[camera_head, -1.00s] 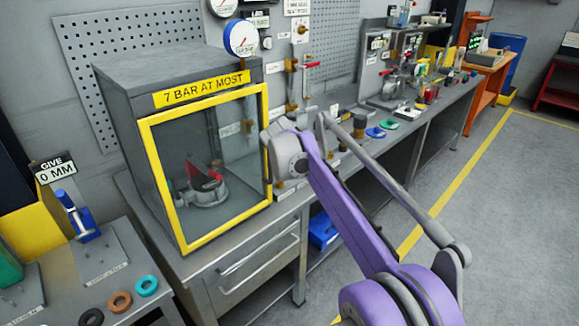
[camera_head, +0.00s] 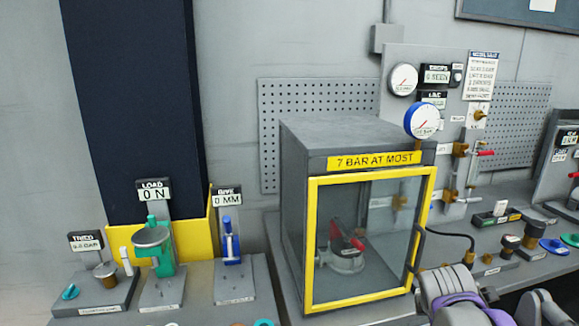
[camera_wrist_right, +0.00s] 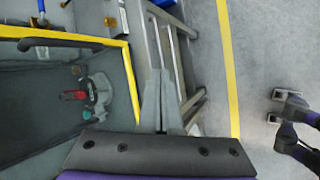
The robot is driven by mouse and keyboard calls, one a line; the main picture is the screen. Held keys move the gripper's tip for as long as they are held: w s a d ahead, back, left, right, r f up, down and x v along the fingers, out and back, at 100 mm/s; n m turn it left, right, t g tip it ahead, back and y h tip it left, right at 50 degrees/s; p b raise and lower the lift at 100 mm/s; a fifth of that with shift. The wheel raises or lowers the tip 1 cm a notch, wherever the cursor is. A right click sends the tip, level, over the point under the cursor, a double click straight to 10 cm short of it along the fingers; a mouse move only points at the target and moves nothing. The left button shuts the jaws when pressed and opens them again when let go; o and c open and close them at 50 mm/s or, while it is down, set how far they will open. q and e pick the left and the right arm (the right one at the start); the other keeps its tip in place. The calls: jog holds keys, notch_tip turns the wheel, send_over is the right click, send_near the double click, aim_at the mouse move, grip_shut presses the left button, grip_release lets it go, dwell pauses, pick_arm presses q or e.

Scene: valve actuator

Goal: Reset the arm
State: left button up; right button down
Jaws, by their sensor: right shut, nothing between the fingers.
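My right arm (camera_head: 455,300), grey and purple, shows only in part at the lower right of the head view, in front of the bench. Its gripper is out of that view. In the right wrist view my right gripper (camera_wrist_right: 161,104) has its two grey fingers together with nothing between them. It points along the front of the yellow-framed cabinet (camera_head: 308,245), beside the cabinet's door edge and apart from the fixture inside. My left gripper does not show in the head view.
The cabinet holds a grey fixture with a red part (camera_head: 340,258) behind its clear door. A black door handle (camera_wrist_right: 60,43) sticks out near my right gripper. Small test stations (camera_head: 155,255) stand at the left. The floor (camera_wrist_right: 275,50) right of the yellow line is largely clear.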

jog(key=s+a+f+m+y, duration=0.2)
jog(key=s+a+f+m, duration=0.5)
jog(key=s, duration=0.3)
jog(key=s+a+f+m+y, duration=0.2)
jog(key=s+a+f+m, duration=0.4)
jog(key=s+f+m, duration=0.2)
jog(key=shift+s+a+f+m, duration=0.4)
jog(key=shift+s+f, duration=0.4)
jog(key=shift+s, duration=0.2)
